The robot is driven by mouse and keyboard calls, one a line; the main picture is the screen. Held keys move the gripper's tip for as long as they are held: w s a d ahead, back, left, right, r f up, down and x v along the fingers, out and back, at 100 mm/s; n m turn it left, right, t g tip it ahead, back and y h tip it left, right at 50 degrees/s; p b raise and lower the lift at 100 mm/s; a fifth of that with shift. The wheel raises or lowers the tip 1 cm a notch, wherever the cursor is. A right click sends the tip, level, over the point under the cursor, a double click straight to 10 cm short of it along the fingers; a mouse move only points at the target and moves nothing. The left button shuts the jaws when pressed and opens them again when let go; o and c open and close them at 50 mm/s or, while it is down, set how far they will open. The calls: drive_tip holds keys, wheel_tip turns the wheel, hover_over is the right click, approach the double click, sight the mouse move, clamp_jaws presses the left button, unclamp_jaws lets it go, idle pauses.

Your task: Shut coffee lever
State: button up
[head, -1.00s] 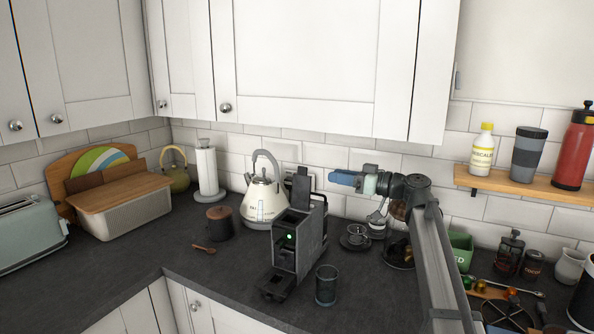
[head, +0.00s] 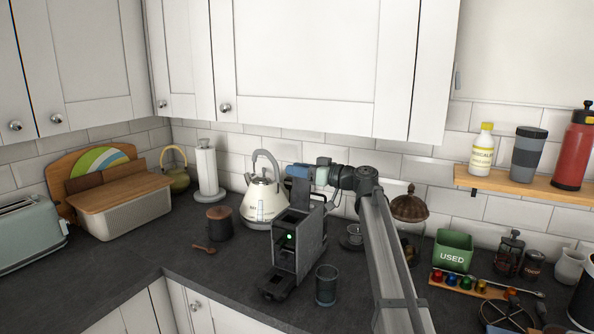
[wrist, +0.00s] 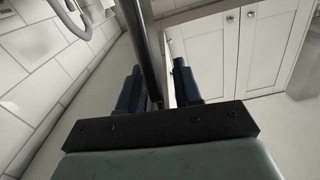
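The coffee machine (head: 299,246) is a dark grey box with a green light, standing on the slate worktop. Its lever (head: 301,192) stands upright, raised above the top opening. My gripper (head: 297,172) has blue fingers and is at the lever's upper end, covering part of it. In the wrist view, the gripper's two fingers (wrist: 160,85) are apart. The lever (wrist: 146,50) shows there as a dark bar running between them, closer to the left finger. Whether a finger touches it I cannot tell.
A cream kettle (head: 264,200) stands close behind and left of the machine. A dark glass (head: 326,285) stands at its front right. A cup (head: 353,237) and a green USED bin (head: 453,250) are to the right. White cupboards (head: 300,60) hang above.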

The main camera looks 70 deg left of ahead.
drive_tip(key=shift+s+a, duration=0.15)
drive_tip(key=shift+s, duration=0.1)
drive_tip(key=shift+c, duration=0.3)
clamp_jaws()
